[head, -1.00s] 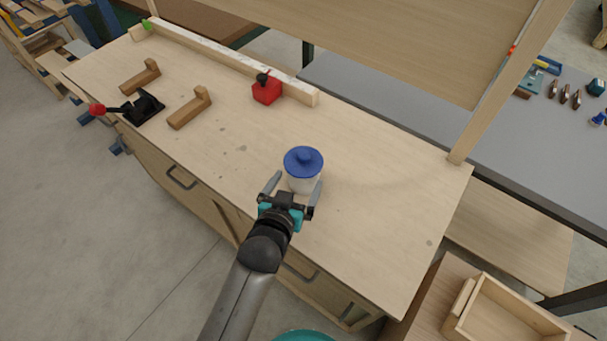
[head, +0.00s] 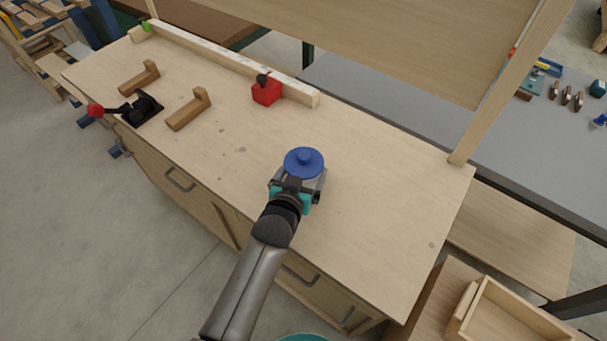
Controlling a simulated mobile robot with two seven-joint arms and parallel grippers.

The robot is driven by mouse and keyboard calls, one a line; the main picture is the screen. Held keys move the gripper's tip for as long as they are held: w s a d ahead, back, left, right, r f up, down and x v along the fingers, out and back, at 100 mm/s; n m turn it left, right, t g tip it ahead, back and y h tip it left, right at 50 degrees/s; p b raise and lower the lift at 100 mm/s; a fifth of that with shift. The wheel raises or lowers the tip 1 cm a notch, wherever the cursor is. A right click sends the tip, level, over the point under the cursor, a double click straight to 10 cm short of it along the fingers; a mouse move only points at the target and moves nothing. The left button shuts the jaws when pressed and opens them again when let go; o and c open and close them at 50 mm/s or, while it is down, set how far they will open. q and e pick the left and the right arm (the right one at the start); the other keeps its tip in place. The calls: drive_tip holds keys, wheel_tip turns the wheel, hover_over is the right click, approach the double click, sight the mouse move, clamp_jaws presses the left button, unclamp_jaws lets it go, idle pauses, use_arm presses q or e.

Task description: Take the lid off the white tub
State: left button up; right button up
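The white tub (head: 299,181) stands upright on the workbench, mostly hidden by my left gripper. Its round blue lid (head: 304,162), with a small knob on top, sits on it. My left gripper (head: 298,182) is at the near side of the tub, just below the lid's rim, with its fingers reaching along the tub's two sides. Whether the fingers press on the tub or are a little apart from it cannot be seen. My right gripper is not in view.
The wooden workbench (head: 370,210) is clear around the tub. Behind it are a red block (head: 267,93) and a long wooden rail (head: 230,62). Two wooden brackets (head: 188,110) and a black clamp with a red knob (head: 140,108) are at the left. An open wooden box (head: 510,318) is at lower right.

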sight(303, 155)
use_arm(q)
drive_tip(key=c, duration=0.8)
drive_tip(key=shift+r, duration=0.15)
wheel_tip(303, 155, up, 20)
drive_tip(key=p, duration=0.5)
drive_tip(key=o, duration=0.9)
drive_tip(key=shift+c, duration=0.2)
clamp_jaws()
drive_tip(key=a+r+n+y+b, duration=0.1)
drive_tip(key=a+r+y+b, duration=0.1)
drive_tip(key=a+b, duration=0.4)
drive_tip(key=a+r+n+y+b, duration=0.1)
drive_tip(key=a+r+n+b, duration=0.1)
drive_tip(key=a+r+b, duration=0.3)
drive_tip(key=a+b, duration=0.1)
drive_tip(key=a, duration=0.3)
drive_tip(key=shift+s+r+t+y, duration=0.2)
drive_tip(key=shift+r+t+y, duration=0.1)
drive_tip(key=shift+y, duration=0.1)
